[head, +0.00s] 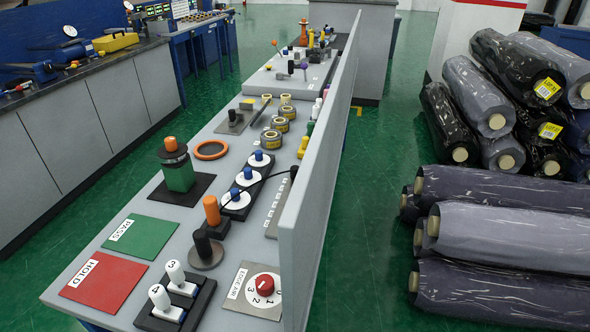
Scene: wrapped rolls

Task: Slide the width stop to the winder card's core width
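Neither of my grippers is in the head view. On the long grey bench (228,262), a narrow grey strip with white markings (277,208) lies along the right panel, with a small black knob (293,172) near its far end. I cannot tell whether this is the width stop. No winder card with a readable core width can be made out. A dial plate with a red knob (265,284) and printed numbers sits at the near right of the bench.
Green PASS (148,238) and red HOLD (105,283) mats lie at the left, beside two numbered white-handled levers (172,295). Upright handles, tape rolls (271,139) and an orange ring (211,150) stand farther back. A tall grey panel (320,185) edges the bench. Wrapped rolls (500,230) are stacked at right.

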